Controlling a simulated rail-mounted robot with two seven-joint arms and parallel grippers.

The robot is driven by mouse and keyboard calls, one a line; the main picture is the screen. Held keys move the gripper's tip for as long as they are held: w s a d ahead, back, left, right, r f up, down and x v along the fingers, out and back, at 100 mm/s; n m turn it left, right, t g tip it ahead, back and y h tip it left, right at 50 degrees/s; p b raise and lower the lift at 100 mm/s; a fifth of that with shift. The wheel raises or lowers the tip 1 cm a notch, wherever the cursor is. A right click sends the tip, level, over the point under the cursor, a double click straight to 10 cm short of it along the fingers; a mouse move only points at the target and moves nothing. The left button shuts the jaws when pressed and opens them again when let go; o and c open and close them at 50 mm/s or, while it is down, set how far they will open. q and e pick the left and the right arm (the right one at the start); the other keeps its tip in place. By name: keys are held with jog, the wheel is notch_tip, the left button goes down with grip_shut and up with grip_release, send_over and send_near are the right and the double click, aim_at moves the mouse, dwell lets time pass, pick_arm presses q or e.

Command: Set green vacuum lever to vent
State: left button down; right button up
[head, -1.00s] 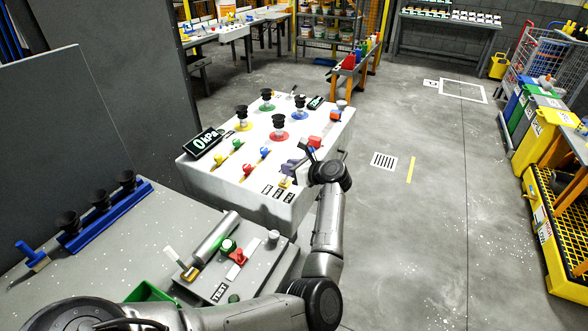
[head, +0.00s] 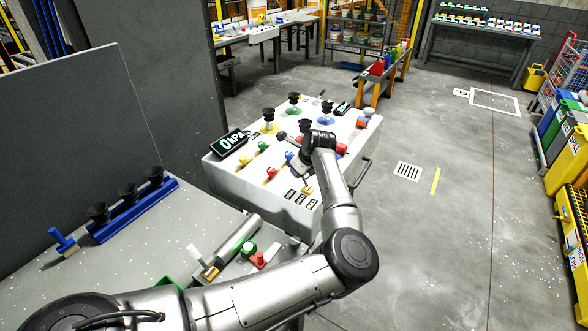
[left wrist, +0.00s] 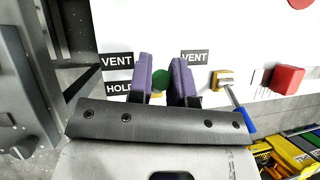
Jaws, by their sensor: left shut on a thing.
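The green lever's round knob (left wrist: 160,77) shows in the left wrist view between the purple fingers of my left gripper (left wrist: 164,80). My right gripper is not in view.
A lever with a blue handle (left wrist: 240,109) and a red block (left wrist: 287,79) stand right of the gripper. A display (head: 234,141) reading zero stands on the console's left edge. Suction cups (head: 268,115) stand behind. The grey bench (head: 130,250) is in front; open floor lies right.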

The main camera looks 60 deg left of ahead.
pick_arm(q)
jog(key=shift+s+a+f+h, duration=0.1)
jog(key=shift+a+h, duration=0.05)
jog(key=shift+h, duration=0.25)
jog(key=shift+f, duration=0.1)
jog(key=c, duration=1.1)
grip_release()
jog(key=shift+o, duration=0.2)
jog(key=s+p+v, duration=0.1)
jog(key=v, duration=1.2)
jog(key=shift+w+r+p, duration=0.25)
jog(key=shift+r+p, duration=0.1)
jog(key=shift+r, duration=0.1)
